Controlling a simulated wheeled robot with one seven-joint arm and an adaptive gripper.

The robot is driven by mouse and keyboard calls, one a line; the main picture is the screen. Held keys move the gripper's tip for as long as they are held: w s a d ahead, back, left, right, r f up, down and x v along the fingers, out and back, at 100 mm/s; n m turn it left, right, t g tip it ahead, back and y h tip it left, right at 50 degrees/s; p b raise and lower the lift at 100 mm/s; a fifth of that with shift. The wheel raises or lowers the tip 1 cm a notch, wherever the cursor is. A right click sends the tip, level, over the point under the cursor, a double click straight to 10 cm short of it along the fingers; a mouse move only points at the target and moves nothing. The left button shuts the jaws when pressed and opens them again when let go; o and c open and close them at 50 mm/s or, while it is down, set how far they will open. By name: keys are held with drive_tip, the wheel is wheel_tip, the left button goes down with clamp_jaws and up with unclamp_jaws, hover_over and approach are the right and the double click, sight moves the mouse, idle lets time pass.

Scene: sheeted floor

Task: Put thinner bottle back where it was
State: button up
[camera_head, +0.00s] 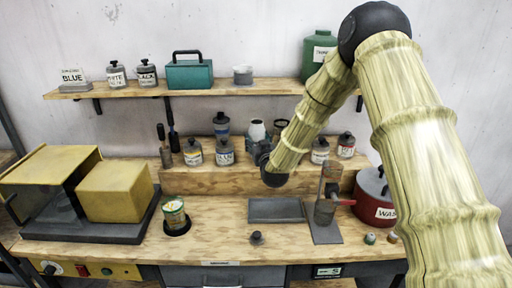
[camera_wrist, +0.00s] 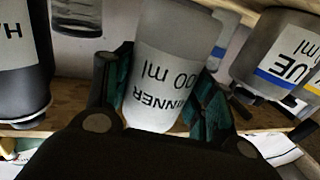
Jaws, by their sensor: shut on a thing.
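The thinner bottle (camera_wrist: 165,70) is pale and translucent with a white label reading "THINNER" and "00 ml", upside down in the wrist view. My gripper (camera_wrist: 162,95) is shut on it, with green-padded fingers on both sides. In the head view, the pale top of the bottle (camera_head: 257,130) shows behind my gripper (camera_head: 260,152), over the raised back ledge (camera_head: 205,178) among the row of bottles. My wrist hides its lower part there. I cannot tell whether its base touches the ledge.
The blue-labelled bottle (camera_head: 225,152) stands left of my gripper; in the wrist view it (camera_wrist: 282,50) is close at right. A dark bottle (camera_wrist: 22,65) is close at left. A red waste pot (camera_head: 375,200), dispenser stand (camera_head: 326,205) and upper shelf (camera_head: 220,88) surround the arm.

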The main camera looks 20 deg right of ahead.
drive_tip(key=shift+w+f+p, duration=0.1)
drive_tip(key=shift+f+p, duration=0.7)
drive_tip(key=shift+f, duration=0.75)
drive_tip(key=shift+f, duration=0.15)
drive_tip(key=o, duration=1.3)
drive_tip(key=shift+o, duration=0.2)
drive_tip(key=s+b, duration=0.4)
drive_tip(key=s, duration=0.8)
drive_tip(key=shift+a, duration=0.3)
